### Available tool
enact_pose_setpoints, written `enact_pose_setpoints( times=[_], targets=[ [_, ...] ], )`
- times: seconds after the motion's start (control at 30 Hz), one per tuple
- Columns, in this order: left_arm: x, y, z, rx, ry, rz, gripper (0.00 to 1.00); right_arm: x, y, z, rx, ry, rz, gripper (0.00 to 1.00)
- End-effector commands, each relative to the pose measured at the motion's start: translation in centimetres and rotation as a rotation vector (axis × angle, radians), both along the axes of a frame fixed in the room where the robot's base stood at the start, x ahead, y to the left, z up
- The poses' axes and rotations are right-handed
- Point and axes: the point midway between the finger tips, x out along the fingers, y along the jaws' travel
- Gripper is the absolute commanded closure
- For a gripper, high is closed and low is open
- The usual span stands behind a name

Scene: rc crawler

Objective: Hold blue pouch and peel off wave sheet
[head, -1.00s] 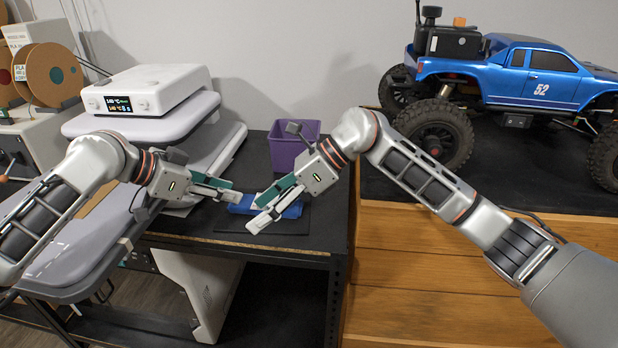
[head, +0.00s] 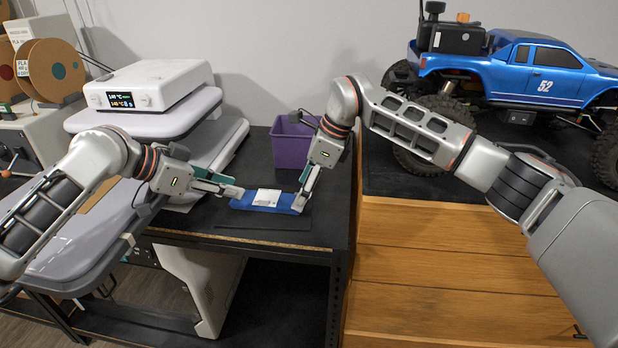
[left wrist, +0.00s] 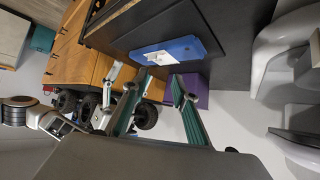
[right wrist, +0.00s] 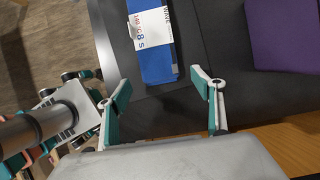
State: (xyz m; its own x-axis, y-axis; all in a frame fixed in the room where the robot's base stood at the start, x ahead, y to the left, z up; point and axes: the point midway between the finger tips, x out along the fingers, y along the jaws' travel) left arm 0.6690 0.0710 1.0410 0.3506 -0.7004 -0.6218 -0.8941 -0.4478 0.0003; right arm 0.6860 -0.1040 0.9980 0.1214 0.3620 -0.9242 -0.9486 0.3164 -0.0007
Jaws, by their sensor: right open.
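The blue pouch (head: 262,207) lies flat on the black bench, with the white wave sheet (head: 267,196) on top. In the right wrist view the sheet (right wrist: 156,28) bears printed letters, including "WAVE", and the pouch (right wrist: 156,66) lies just beyond the fingertips. My left gripper (head: 238,188) is at the pouch's left end; in the left wrist view its fingers (left wrist: 153,84) are apart, with the pouch (left wrist: 186,49) beyond them. My right gripper (head: 301,200) points down at the pouch's right end. Its fingers (right wrist: 156,74) are apart and empty. Whether either gripper touches the pouch is unclear.
A purple bin (head: 290,146) stands behind the pouch. A white heat press (head: 150,84) with a lit display is at the left. A blue crawler truck (head: 540,75) stands over the wooden drawers (head: 450,250) at the right. A dark mat (head: 250,224) lies in front of the pouch.

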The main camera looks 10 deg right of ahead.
Motion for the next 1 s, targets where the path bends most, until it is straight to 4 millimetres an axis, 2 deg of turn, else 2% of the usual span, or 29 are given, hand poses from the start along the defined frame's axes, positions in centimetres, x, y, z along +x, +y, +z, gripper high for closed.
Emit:
enact_pose_setpoints(
  times=[0.23, 0.6, 0.77, 0.83, 0.9, 1.0],
  targets=[
    [0.0, 0.0, 0.0, 0.0, 0.0, 0.0, 0.72, 0.3, 1.0, -2.4, 0.001, 0.0, -0.001, 0.33],
    [0.0, 0.0, 0.0, 0.0, 0.0, 0.0, 0.72, 0.4, 1.1, -2.8, 0.001, -0.001, -0.001, 0.33],
    [0.0, 0.0, 0.0, 0.0, 0.0, 0.0, 0.72, 0.4, 1.1, -2.8, 0.001, -0.001, -0.001, 0.75],
    [0.0, 0.0, 0.0, 0.0, 0.0, 0.0, 0.72, 0.4, 1.1, -2.8, 0.001, -0.001, -0.001, 0.75],
    [0.0, 0.0, 0.0, 0.0, 0.0, 0.0, 0.64, 0.4, 1.1, -2.8, 0.001, -0.001, -0.001, 0.75],
    [-0.2, -0.3, 0.0, 0.004, 0.014, 0.004, 0.64, 0.4, 1.1, -2.8, 0.001, -0.001, -0.001, 0.75]
  ],
)
